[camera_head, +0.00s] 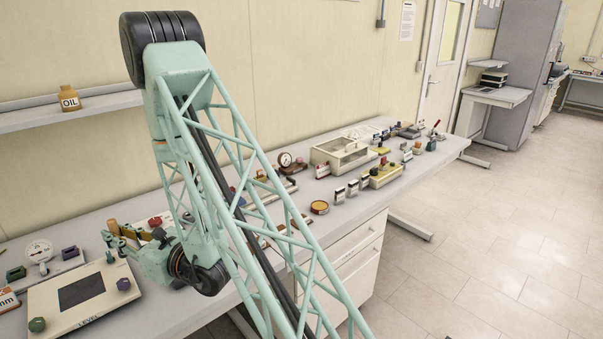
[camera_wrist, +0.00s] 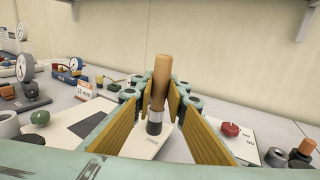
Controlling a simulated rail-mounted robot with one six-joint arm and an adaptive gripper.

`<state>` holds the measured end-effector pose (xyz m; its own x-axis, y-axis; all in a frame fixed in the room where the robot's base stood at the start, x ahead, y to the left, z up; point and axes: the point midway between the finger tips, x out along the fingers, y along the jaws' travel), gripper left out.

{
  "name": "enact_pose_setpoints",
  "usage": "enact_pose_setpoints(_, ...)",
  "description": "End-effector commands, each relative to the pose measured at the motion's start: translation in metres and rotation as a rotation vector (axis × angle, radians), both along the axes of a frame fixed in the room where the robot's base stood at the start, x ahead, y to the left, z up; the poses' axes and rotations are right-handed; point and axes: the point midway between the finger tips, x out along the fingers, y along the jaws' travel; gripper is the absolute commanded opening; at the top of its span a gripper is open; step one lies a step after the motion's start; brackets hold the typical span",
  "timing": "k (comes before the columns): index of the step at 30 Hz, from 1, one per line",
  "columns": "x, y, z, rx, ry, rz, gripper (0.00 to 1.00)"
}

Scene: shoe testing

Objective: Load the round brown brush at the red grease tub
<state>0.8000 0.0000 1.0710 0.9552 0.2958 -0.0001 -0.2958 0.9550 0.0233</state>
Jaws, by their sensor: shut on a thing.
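My gripper (camera_wrist: 158,108) is shut on a brush with a round brown handle (camera_wrist: 162,78), which stands nearly upright between the yellow pads. A grey collar and dark lower end show below the handle; the very tip is hard to make out. In the head view my gripper (camera_head: 122,242) is low over the bench, with the brown handle (camera_head: 113,227) sticking up. A red tub (camera_wrist: 230,130) sits on a white card to the right of the brush in the wrist view, apart from it. A small red thing, probably this tub, shows in the head view (camera_head: 155,221).
A cream LEVEL plate (camera_head: 83,299) with knobs and a dial gauge (camera_head: 39,252) are left of my gripper. An orange-brown capped piece (camera_wrist: 305,147) stands at the wrist view's right edge.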

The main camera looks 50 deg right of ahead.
Motion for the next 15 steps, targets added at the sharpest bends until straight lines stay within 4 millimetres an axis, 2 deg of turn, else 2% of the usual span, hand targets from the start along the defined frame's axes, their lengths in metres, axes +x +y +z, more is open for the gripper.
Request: enact_pose_setpoints(15,0.0008,-0.0040,0.0003,0.000,-0.001,-0.002,0.03)
